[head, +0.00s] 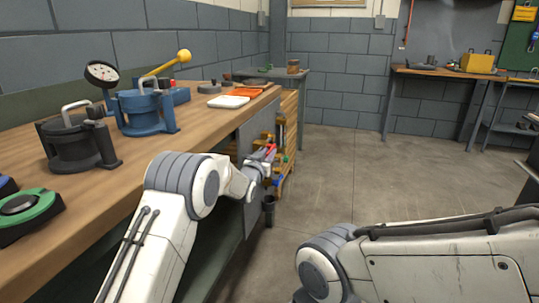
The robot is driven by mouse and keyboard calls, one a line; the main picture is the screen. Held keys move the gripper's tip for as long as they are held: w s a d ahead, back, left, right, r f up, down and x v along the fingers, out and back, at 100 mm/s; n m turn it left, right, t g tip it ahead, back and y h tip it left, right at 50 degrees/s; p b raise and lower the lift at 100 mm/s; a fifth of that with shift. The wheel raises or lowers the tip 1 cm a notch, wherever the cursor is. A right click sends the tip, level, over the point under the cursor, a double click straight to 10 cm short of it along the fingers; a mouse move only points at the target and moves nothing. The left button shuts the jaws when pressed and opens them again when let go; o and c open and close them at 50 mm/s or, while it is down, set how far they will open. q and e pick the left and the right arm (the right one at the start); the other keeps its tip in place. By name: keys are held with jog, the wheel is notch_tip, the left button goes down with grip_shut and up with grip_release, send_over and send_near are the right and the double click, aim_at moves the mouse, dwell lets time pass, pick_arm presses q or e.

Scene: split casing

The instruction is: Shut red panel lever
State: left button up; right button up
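A small red piece (270,149), which looks like the red panel lever, shows at the side of the workbench. It is small, and its position is hard to read. My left arm reaches in from the bottom left, and my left gripper (262,167) is right at the red piece. The fingertips are too small and partly covered to show whether they touch or grip it. A grey panel (256,133) hangs at the bench's side behind my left wrist. My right arm lies across the bottom right, and its gripper is out of view.
The wooden workbench (147,148) carries a dark casing (75,145), a blue casing (143,112), a yellow-knobbed lever (184,56), a dial gauge (102,73), a green round part (27,211) and a white tray (228,101). The concrete floor (350,160) is open to the right.

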pick_arm(q)
jog(key=shift+w+d, duration=0.25)
jog(key=shift+w, duration=0.45)
grip_shut()
dwell(1.1)
